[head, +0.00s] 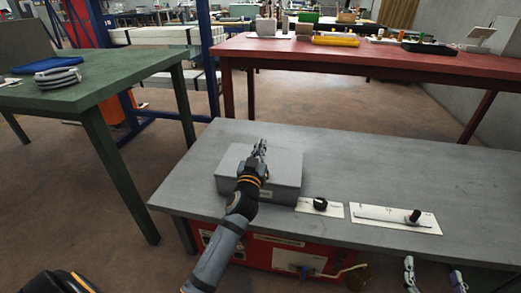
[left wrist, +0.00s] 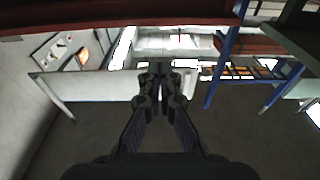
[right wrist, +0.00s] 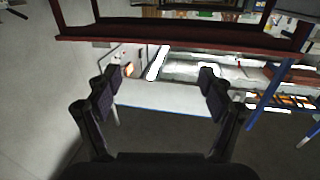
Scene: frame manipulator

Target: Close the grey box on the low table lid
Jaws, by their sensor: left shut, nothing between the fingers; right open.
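The grey box (head: 287,177) stands on the low grey table (head: 390,165), left of its middle. Its top looks flat and level, with the lid (head: 284,158) down as far as the head view shows. My left gripper (head: 260,146) is over the top of the box, shut and empty; its arm hides part of the box's front. I cannot tell whether it touches the lid. The shut left fingers also show in the left wrist view (left wrist: 160,70), without the box. My right gripper (head: 431,265) is open and empty by the table's front right; it also shows in the right wrist view (right wrist: 162,78).
Right of the box lie a white card with a black knob (head: 320,204) and a larger card with a black handle (head: 414,216). A green table (head: 105,80) stands at left, a red table (head: 400,60) behind. The low table's right side is clear.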

